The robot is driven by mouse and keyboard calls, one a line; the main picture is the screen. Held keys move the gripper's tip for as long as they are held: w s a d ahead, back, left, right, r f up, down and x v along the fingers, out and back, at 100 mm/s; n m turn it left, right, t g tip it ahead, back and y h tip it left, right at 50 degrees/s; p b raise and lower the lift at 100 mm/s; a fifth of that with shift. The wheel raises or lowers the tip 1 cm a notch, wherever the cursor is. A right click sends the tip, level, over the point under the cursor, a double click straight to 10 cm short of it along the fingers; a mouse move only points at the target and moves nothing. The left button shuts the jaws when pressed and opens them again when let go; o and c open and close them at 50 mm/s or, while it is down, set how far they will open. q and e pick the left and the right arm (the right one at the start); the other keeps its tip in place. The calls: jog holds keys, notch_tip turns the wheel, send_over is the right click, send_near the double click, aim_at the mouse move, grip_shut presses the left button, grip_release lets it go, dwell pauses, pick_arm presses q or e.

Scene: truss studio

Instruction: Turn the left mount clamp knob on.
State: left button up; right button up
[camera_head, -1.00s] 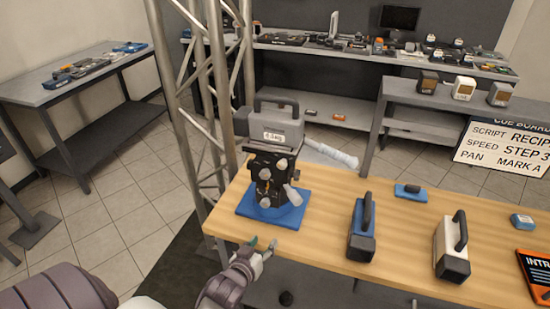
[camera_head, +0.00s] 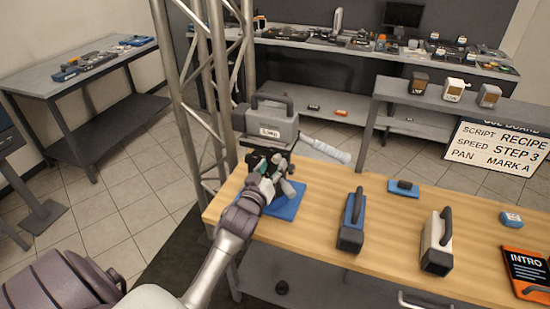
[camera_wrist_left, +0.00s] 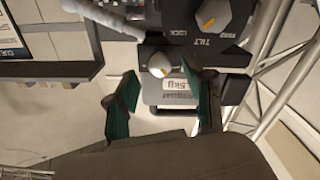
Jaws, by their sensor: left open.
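A camera (camera_head: 270,124) sits on a dark mount head over a blue base plate (camera_head: 288,208) at the left end of the wooden table. My left gripper (camera_head: 266,170) is open in front of the mount and hides most of its knobs. In the left wrist view, a pale round knob (camera_wrist_left: 160,65) with an orange mark shows between the two green-padded fingertips; I cannot tell whether they touch it. A second knob (camera_wrist_left: 212,16) sits beside the word TILT. Which one is the left mount clamp knob is not readable. My right gripper is not in view.
A pale handle (camera_head: 325,148) sticks out right of the mount. A blue-and-black block (camera_head: 352,222) and a white-and-black block (camera_head: 437,243) stand on the wooden table (camera_head: 390,215). A metal truss (camera_head: 205,100) rises close on the left.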

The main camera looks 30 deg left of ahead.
pick_arm(q)
jog(key=shift+x, duration=1.3)
grip_shut()
